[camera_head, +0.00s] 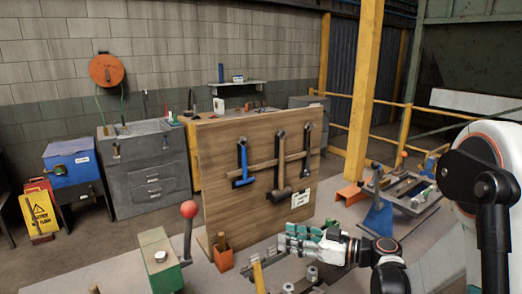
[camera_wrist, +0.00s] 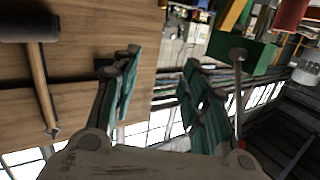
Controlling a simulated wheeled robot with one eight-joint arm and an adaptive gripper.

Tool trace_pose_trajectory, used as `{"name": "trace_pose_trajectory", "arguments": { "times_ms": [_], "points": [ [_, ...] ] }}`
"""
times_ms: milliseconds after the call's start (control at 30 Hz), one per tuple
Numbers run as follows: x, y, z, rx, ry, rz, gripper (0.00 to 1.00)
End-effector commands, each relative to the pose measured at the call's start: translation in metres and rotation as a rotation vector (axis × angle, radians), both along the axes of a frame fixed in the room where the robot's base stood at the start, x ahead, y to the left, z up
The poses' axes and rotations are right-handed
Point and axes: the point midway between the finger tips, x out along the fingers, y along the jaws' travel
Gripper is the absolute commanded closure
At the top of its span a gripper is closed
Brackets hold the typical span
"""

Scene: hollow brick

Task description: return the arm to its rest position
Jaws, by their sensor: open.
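My gripper (camera_head: 284,240) is at the lower middle of the head view, above the workbench and in front of the wooden tool panel (camera_head: 225,165). Its green-padded fingers also show in the wrist view (camera_wrist: 160,75), spread apart with nothing between them. The gripper is open and empty. My arm comes in from the right side of the head view, and part of it hides the right end of the bench.
Hammers hang on the panel; one mallet (camera_wrist: 38,80) shows at the wrist view's left. A lever with a red knob (camera_head: 189,210) rises from a green machine (camera_head: 155,262). A brown block (camera_head: 222,255) stands near the panel. A blue stand (camera_head: 380,215) stands right of my gripper.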

Motion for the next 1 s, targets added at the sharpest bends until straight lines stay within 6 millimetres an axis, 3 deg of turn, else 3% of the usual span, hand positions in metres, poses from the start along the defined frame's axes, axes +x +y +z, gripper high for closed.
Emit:
{"name": "trace_pose_trajectory", "arguments": {
  "times_ms": [267,433,667,1000],
  "points": [
    [-0.014,0.007,0.001,-0.072,0.138,-0.036,0.59],
    [-0.033,0.009,-0.001,-0.149,0.271,-0.09,0.59],
    [-0.074,0.002,-0.007,-0.271,0.466,-0.223,0.59],
    [-0.147,-0.028,-0.022,-0.419,0.661,-0.484,0.59]
  ]
}}
